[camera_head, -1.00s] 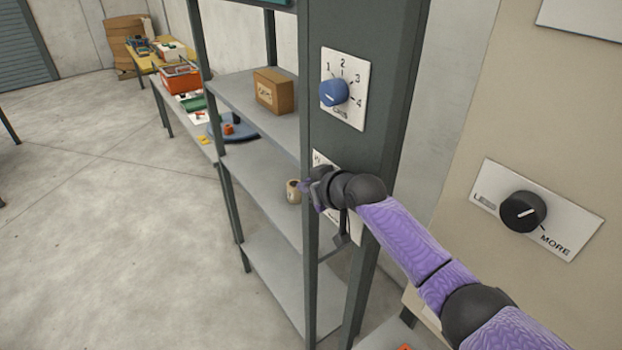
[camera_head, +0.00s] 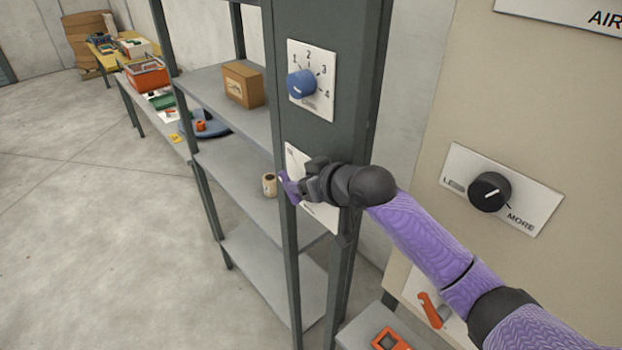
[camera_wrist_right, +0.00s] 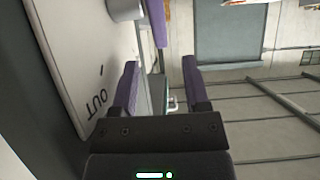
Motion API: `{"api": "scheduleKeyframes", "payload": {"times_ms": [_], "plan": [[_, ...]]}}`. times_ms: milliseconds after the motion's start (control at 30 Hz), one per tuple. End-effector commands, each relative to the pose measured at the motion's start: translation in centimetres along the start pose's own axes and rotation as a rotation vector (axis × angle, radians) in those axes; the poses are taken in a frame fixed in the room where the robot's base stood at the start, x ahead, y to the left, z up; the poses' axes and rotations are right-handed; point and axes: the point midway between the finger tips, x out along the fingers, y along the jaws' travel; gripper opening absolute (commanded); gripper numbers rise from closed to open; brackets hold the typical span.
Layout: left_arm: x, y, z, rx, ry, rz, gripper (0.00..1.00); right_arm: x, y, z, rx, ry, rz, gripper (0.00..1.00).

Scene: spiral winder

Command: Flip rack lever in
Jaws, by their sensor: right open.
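A white plate (camera_head: 325,214) sits on the dark rack post, mostly hidden behind my right gripper (camera_head: 290,188). In the right wrist view the plate (camera_wrist_right: 75,40) is at the left and reads "OUT". A grey round boss (camera_wrist_right: 125,8) stands out from it at the top edge. A purple bar (camera_wrist_right: 157,22) beside the boss seems to be the rack lever; its full length is cut off. My right gripper's purple fingers (camera_wrist_right: 162,75) are apart, with the bar ahead of the gap between them and no hold visible. My left gripper is out of view.
A blue selector knob (camera_head: 301,84) is on the post above. Rack shelves hold a cardboard box (camera_head: 243,84) and a small tan cup (camera_head: 269,184). A black knob (camera_head: 490,192) and an orange lever (camera_head: 432,309) are on the right. Floor at left is clear.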

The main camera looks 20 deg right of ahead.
Motion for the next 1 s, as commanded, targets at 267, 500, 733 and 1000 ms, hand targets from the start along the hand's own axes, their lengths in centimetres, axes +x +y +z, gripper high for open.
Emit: {"api": "scheduleKeyframes", "payload": {"times_ms": [267,500,733,1000], "plan": [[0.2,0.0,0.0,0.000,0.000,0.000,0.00,-2.7,0.0,0.0,-0.001,0.000,0.000,0.59],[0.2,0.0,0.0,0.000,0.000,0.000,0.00,-2.8,0.0,0.0,0.000,0.000,0.000,0.59],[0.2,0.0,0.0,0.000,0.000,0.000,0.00,-2.8,-0.2,0.3,-0.001,-0.006,-0.002,0.59],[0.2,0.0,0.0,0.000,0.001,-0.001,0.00,-5.2,-7.2,12.2,-0.008,-0.281,-0.021,0.59]]}}
